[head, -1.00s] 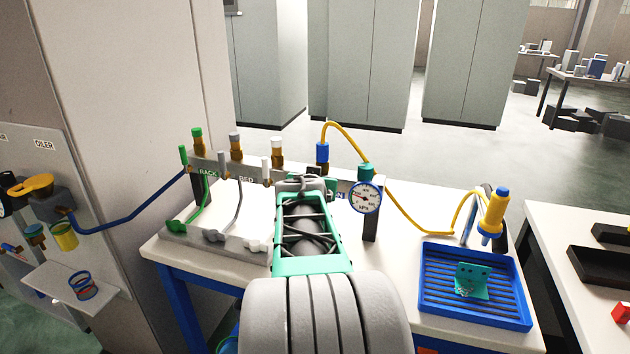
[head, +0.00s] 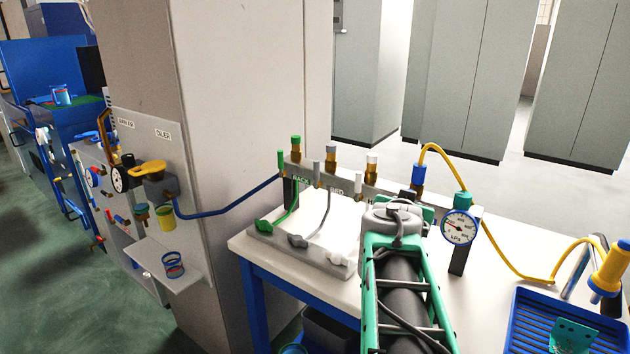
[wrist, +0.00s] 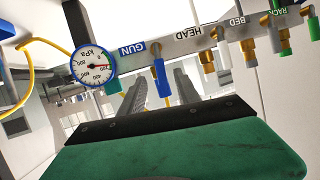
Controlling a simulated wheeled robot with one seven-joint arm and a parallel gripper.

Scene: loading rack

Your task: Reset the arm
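My arm (head: 400,285) reaches forward over the white bench in the head view, its green frame and grey joint in front of the manifold (head: 335,185). My gripper's fingers are hidden there. In the wrist view my gripper (wrist: 160,95) shows two grey fingers standing apart, with nothing held between them. Beyond them is the manifold bar (wrist: 190,42) with labels GUN, HEAD, BED and RACK. The blue fitting (wrist: 161,75) under GUN shows in the gap between the fingers, and I cannot tell how close it is.
A pressure gauge (head: 459,228) stands right of my arm, with a yellow hose (head: 510,270) running to a yellow-handled gun (head: 609,270). A blue tray (head: 530,320) is at lower right. A blue hose (head: 225,208) leads left to a wall panel (head: 180,190). Green floor is clear at far left.

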